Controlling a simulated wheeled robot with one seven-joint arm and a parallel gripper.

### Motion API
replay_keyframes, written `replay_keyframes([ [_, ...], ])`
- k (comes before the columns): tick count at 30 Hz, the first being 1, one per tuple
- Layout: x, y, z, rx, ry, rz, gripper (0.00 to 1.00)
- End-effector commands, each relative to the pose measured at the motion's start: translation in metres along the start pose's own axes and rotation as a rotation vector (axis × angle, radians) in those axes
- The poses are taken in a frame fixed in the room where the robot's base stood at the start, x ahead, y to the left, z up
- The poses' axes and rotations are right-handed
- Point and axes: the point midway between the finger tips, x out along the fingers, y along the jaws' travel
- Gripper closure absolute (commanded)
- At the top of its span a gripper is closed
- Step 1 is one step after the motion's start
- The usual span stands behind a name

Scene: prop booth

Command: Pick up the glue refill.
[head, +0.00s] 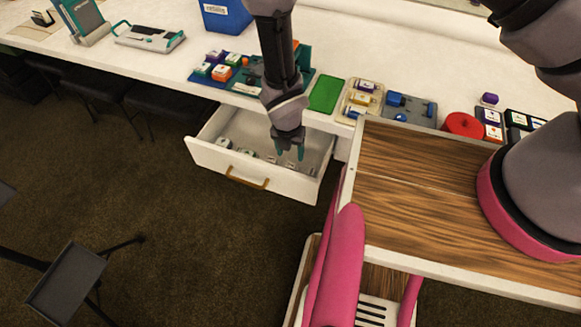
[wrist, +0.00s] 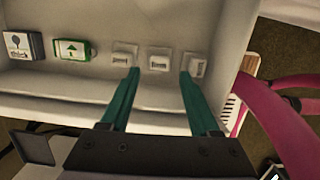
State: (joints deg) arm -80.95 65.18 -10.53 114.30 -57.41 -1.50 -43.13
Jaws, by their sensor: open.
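The open white drawer (head: 225,172) holds several small items in a row. My gripper (head: 288,152) is over or in its right part, jaws open, teal fingers pointing down. In the wrist view, my gripper (wrist: 158,76) has nothing between its fingers. Three small white pieces sit near the fingertips: a left piece (wrist: 125,54), a middle piece (wrist: 159,60) and a right piece (wrist: 196,66). A green-and-white box with an arrow (wrist: 72,50) and a dark-edged box with a round picture (wrist: 18,45) lie farther left. I cannot tell which item is the glue refill.
The white counter (head: 335,60) above the drawer bears a blue bin (head: 227,18), a green mat (head: 326,94) and trays of small blocks. A wood-topped cart (head: 420,200) with pink handles stands close to the drawer's right side.

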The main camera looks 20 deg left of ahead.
Motion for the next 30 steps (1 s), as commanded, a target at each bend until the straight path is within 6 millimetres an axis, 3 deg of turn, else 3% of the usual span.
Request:
replay_keyframes([
  [18,0.072,0.001,-0.003,0.005,0.000,0.000,0.38],
  [26,0.075,0.002,-0.003,0.005,0.001,0.002,0.38],
  [27,0.075,0.001,-0.003,0.005,0.001,0.002,0.45],
  [30,0.075,0.001,-0.003,0.005,0.001,0.001,0.83],
])
